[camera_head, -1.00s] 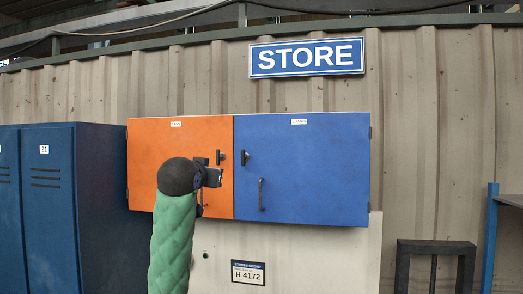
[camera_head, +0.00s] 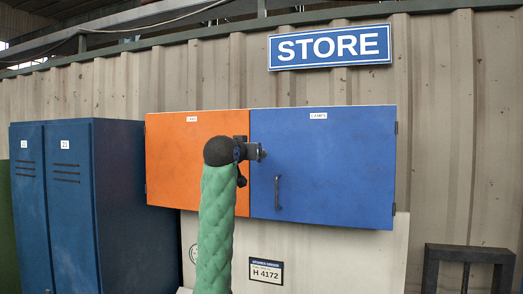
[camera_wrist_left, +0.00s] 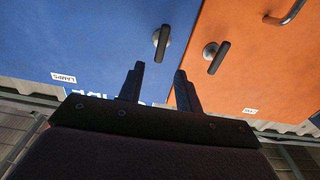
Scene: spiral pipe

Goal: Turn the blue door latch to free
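The blue door (camera_head: 335,170) is closed, with a dark latch (camera_head: 262,155) near its left edge, partly hidden by my left gripper (camera_head: 256,152) in the head view. In the left wrist view, turned upside down, the blue door's latch (camera_wrist_left: 161,42) shows whole, its bar near upright and slightly tilted. My left gripper (camera_wrist_left: 158,72) is open and empty there. Its two fingers point toward the latch, which appears just beyond the fingertips; I cannot tell the exact gap. My right gripper is in neither view.
The closed orange door (camera_head: 180,165) adjoins the blue one; its latch (camera_wrist_left: 215,57) is close to the blue latch. Blue lockers (camera_head: 120,200) stand left; a dark frame (camera_head: 468,250) stands lower right.

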